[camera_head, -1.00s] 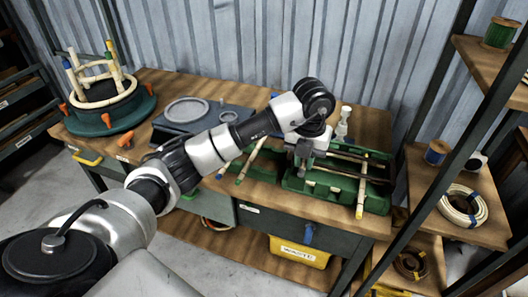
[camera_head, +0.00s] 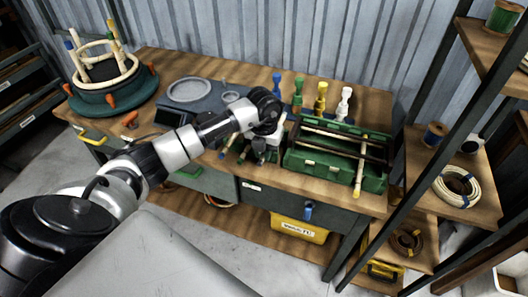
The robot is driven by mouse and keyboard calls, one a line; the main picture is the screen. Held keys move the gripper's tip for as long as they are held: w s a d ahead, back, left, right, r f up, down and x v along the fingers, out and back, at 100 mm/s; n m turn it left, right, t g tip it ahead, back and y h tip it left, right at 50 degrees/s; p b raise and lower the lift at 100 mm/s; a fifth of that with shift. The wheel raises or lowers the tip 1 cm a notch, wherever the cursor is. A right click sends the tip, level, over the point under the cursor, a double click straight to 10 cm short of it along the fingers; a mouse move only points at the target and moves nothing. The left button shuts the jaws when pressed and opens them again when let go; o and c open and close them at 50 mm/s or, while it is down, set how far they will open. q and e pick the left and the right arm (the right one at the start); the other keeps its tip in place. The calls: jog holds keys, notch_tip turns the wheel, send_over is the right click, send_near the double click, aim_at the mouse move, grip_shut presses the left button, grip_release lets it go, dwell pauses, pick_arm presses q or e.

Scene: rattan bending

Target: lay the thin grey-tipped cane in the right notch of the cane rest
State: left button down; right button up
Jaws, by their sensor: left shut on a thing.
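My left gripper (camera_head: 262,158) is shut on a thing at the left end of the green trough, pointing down. What it holds is mostly hidden by the gripper and wrist, and I cannot make out a grey tip. Thin pale canes (camera_head: 228,144) show just left of the gripper, close to the bench's front edge. The cane rest and its right notch cannot be told apart there, as my arm covers much of that spot. A pale cane with a yellow end (camera_head: 360,168) lies across the right part of the green trough (camera_head: 318,165). My right gripper is not in view.
Several coloured pegs (camera_head: 321,98) stand behind the trough. A grey plate device (camera_head: 188,91) is behind my arm. A round green form with upright canes (camera_head: 112,95) stands far left. A shelf post (camera_head: 440,150) rises at the right.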

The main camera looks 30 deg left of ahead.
pick_arm(q)
jog(key=shift+f, duration=0.6)
jog(key=shift+f, duration=0.15)
jog(key=c, duration=1.1)
grip_release()
notch_tip(320, 180, up, 12)
jog(key=b, duration=0.1)
jog(key=shift+r+b, duration=0.2)
jog(key=shift+b, duration=0.15)
